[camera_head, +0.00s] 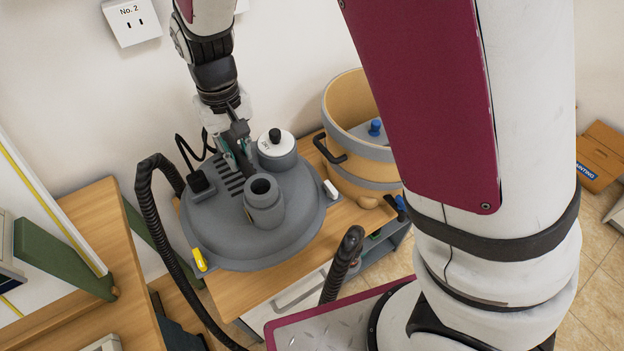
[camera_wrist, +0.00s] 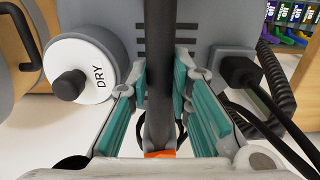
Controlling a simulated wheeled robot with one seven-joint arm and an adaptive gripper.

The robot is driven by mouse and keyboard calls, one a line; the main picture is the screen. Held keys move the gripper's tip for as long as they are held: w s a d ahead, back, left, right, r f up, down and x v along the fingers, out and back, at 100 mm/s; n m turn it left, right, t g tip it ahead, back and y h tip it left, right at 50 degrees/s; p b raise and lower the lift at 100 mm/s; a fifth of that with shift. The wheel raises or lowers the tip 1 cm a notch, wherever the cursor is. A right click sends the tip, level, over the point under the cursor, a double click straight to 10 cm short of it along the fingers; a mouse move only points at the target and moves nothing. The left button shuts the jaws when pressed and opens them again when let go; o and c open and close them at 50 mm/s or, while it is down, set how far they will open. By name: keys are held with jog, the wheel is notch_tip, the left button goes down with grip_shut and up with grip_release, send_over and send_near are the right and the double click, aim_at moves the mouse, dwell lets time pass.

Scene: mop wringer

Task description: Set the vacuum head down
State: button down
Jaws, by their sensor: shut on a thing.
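The vacuum head (camera_head: 285,232) is a round grey lid with a grey port, a white-topped dial and a yellow latch (camera_head: 200,260) at its front left. It is level, over the wooden table top. I cannot tell whether its underside touches the table. My gripper (camera_head: 238,152) is above the head's back part, with its teal-padded fingers shut on the dark handle (camera_wrist: 160,50). The wrist view shows the handle between the fingers (camera_wrist: 161,85) and the dial marked DRY (camera_wrist: 84,68) to the left. The head's underside is hidden.
An open wood-coloured tub (camera_head: 345,100) with grey bands and a black handle stands close at the right. A black ribbed hose (camera_head: 150,225) loops at the left, and its free end (camera_head: 345,255) shows in front. A wooden counter (camera_head: 75,240) is at the left; the wall is behind.

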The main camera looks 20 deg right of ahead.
jog(key=shift+w+f+b, duration=0.3)
jog(key=shift+w, duration=0.05)
jog(key=shift+f, duration=0.3)
jog(key=shift+w+f+b, duration=0.1)
jog(key=shift+f+b, duration=0.7)
jog(key=shift+f, duration=4)
jog(key=c, duration=1.5)
grip_release()
jog(key=shift+o, duration=0.2)
